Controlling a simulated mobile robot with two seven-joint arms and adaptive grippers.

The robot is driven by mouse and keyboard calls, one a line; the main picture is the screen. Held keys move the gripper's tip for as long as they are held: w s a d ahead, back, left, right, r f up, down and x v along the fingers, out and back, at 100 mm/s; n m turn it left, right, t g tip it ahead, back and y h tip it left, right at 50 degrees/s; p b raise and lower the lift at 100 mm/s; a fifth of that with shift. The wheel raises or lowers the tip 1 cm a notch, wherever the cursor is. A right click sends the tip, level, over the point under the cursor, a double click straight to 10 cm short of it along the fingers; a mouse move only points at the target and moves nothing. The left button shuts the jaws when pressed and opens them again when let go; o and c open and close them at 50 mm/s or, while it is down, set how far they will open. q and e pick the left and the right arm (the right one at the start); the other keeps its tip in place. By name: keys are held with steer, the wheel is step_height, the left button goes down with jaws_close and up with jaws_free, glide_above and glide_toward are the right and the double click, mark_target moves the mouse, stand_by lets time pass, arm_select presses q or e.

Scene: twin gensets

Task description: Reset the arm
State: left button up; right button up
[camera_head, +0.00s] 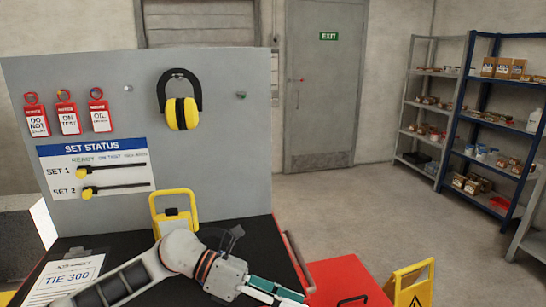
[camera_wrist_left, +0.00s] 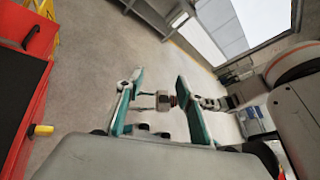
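My left arm comes in from the lower left of the head view, low over the dark bench top (camera_head: 215,232). My left gripper (camera_head: 290,294) is at the lower edge, beside the red cabinet (camera_head: 345,282). In the left wrist view its two teal fingers (camera_wrist_left: 160,78) stand apart, with nothing held between them. Behind them, an arm that seems to be my right one reaches in from the right. Its small end (camera_wrist_left: 163,100), apparently the right gripper, shows between the teal fingers, too small to tell its opening. The head view does not show the right arm.
A grey board (camera_head: 225,130) carries red tags (camera_head: 68,118), yellow earmuffs (camera_head: 183,113) and a status panel (camera_head: 95,170). A yellow-framed item (camera_head: 174,212) and clipboard (camera_head: 65,277) are on the bench. A yellow floor sign (camera_head: 411,285) stands right. Open floor lies before the door (camera_head: 325,85) and shelves (camera_head: 495,125).

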arm_select(q)
steer(key=w+a+f+n+t+y, duration=0.15)
steer(key=a+f+n+t, duration=0.35)
steer(key=n+t, duration=0.8)
steer(key=w+a+f+n+t+y, duration=0.15)
steer(key=a+f+n+t, duration=0.4)
steer(key=n, duration=1.35)
steer(key=s+a+f+n+g+y, duration=0.2)
steer(key=s+a+f+n+y, duration=0.2)
steer(key=f, duration=0.7)
steer(key=s+a+f+n+g+y, duration=0.3)
steer(key=s+a+f+n, duration=0.6)
steer(key=s+f, duration=0.3)
steer(key=shift+s+a+f+y, duration=0.25)
steer(key=shift+s+a+y, duration=0.05)
steer(key=shift+a+y, duration=0.5)
